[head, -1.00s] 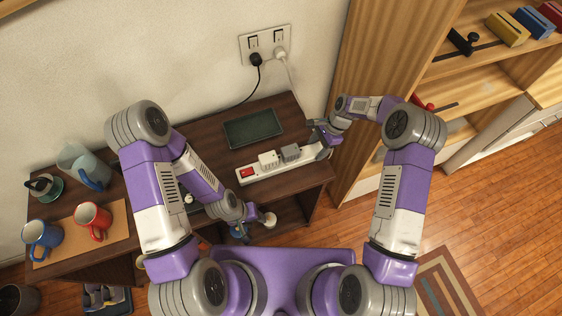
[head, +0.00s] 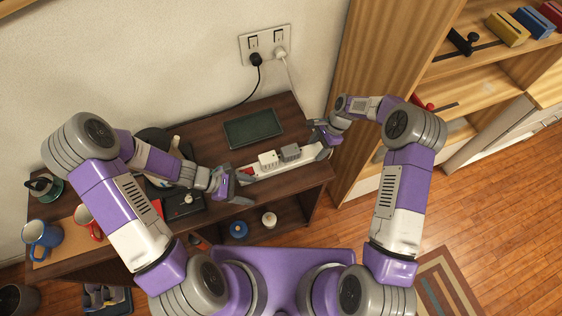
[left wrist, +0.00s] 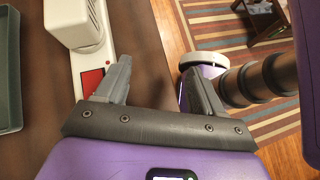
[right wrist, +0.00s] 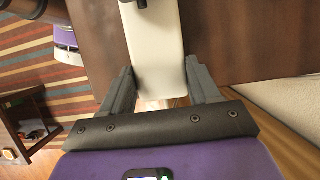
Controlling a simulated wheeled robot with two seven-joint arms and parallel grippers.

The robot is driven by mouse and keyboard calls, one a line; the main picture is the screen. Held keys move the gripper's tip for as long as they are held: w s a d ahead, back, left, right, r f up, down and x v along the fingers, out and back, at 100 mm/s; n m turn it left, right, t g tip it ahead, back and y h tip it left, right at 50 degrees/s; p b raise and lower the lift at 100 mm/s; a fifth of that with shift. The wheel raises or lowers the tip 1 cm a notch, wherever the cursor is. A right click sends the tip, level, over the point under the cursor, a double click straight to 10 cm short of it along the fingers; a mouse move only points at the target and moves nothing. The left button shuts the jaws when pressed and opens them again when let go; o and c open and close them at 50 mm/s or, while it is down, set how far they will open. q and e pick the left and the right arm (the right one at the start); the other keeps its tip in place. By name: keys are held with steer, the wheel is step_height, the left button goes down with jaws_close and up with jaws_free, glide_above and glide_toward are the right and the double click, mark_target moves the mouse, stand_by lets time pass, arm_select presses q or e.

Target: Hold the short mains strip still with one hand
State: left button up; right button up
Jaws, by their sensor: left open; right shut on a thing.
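The short white mains strip (head: 262,172) lies along the front of the dark wooden desk, with a white plug (head: 268,159) and a grey plug (head: 290,152) in it. Its red switch (left wrist: 92,80) shows in the left wrist view. My right gripper (head: 325,140) is shut on the strip's right end; in the right wrist view its fingers flank the white body (right wrist: 155,40). My left gripper (head: 236,184) is open at the strip's left end, by the switch. In the left wrist view one finger overlaps the strip's edge and the other is over the floor side.
A dark green tray (head: 253,128) lies behind the strip. A wall socket (head: 265,44) holds a black and a white plug with cables. A blue mug (head: 41,238) and a red mug (head: 88,220) stand at left. A wooden shelf unit (head: 385,50) rises at right.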

mark_target(262, 159)
arm_select(q)
steer(key=w+a+r+n+t, duration=0.1)
steer(key=w, duration=0.1)
steer(key=w+r+n+t, duration=0.1)
steer(key=w+r+n, duration=0.1)
steer(key=w+a+r+n+t, duration=0.1)
steer(key=w+r+t, duration=0.1)
steer(key=w, duration=0.1)
steer(key=shift+a+n+h, duration=0.3)
steer(key=shift+h, duration=0.1)
steer(key=shift+x, duration=4.35)
steer(key=shift+c, duration=0.5)
steer(key=shift+r, duration=0.1)
steer(key=c, duration=0.9)
steer(key=shift+r, duration=1.7)
steer(key=shift+r, duration=0.2)
steer(key=shift+w, duration=0.1)
